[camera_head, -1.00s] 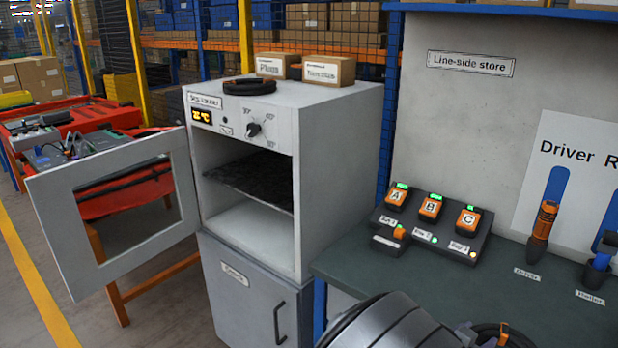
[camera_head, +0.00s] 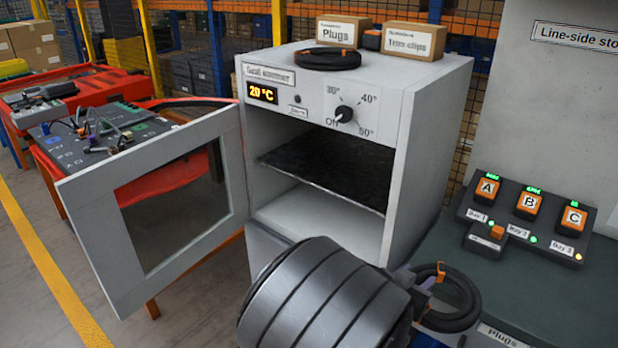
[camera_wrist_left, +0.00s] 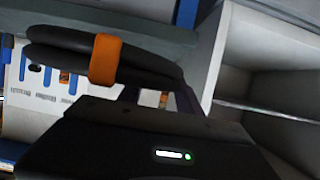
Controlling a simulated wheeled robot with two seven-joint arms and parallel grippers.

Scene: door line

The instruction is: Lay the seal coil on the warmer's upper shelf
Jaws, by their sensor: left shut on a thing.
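The seal coil, a black ring with an orange band (camera_head: 458,308), hangs from my left gripper (camera_head: 430,278), in front of the warmer's right side. In the left wrist view the coil (camera_wrist_left: 150,62) shows at the fingers, its orange band towards the camera. The gripper is shut on it; my own forearm hides part of the jaws. The grey seal warmer (camera_head: 425,150) stands open. Its upper shelf (camera_head: 330,178), a dark rack, is bare where visible. The door (camera_head: 95,215) is swung out to the left. My right gripper is out of view.
Another black coil (camera_head: 328,60) lies on the warmer's top, by the Plugs box (camera_head: 343,32) and another carton (camera_head: 413,40). The display reads 20 °C. A bench (camera_head: 560,295) with A, B, C units (camera_head: 525,210) stands at the right. The warmer's right wall bounds the opening.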

